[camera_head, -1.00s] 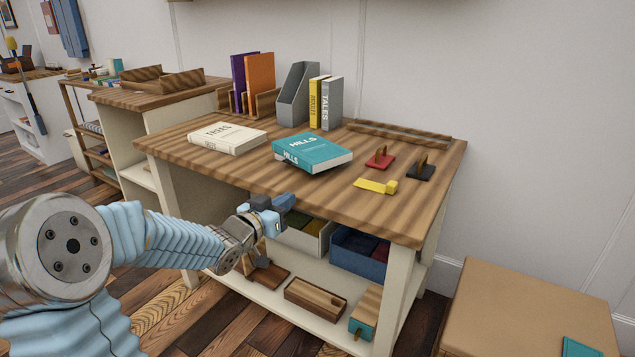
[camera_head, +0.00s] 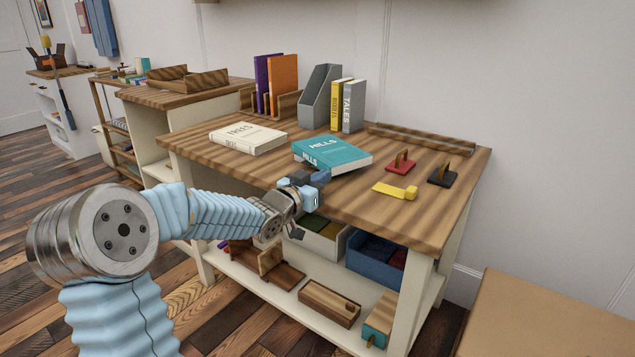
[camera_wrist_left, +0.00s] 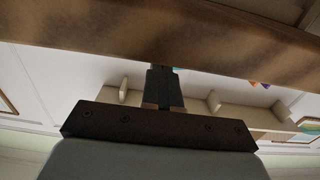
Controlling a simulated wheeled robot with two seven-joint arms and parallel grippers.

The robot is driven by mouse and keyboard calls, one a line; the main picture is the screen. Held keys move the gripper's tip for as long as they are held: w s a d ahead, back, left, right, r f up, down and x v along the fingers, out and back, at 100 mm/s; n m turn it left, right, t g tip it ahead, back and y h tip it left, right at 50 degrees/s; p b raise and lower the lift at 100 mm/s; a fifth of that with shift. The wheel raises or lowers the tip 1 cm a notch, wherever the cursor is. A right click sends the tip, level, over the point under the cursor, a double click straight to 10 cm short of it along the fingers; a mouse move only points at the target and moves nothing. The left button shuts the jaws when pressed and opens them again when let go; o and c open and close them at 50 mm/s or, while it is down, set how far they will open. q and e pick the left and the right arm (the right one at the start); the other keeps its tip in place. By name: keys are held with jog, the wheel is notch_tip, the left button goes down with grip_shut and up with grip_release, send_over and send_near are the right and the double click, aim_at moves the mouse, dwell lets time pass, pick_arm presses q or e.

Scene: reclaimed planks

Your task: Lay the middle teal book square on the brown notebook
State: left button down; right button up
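The teal book (camera_head: 333,154), lettered HILLS, lies cover up on the workbench, in the middle. It looks slightly tilted, and what is under it is hidden. I cannot make out a brown notebook against the brown wood. My left gripper (camera_head: 312,181) is at the bench's front edge, just in front of and below the teal book, apart from it. In the left wrist view its dark fingers (camera_wrist_left: 164,88) show as one narrow block below a brown wooden edge, with nothing visible held. Their opening is unclear. My right gripper is out of view.
The cream book (camera_head: 248,138) lies left of the teal book. A grey file holder (camera_head: 319,97) and upright books (camera_head: 345,106) stand behind. Red (camera_head: 401,163) and black (camera_head: 442,175) handled blocks and a yellow piece (camera_head: 396,191) lie right.

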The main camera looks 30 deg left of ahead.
aim_at(330, 186)
pick_arm(q)
jog(key=shift+w+d+b, duration=0.15)
jog(key=shift+w+b, duration=0.3)
jog(key=shift+w, duration=1.7)
jog(key=shift+s, duration=0.1)
jog(key=shift+s, duration=1.95)
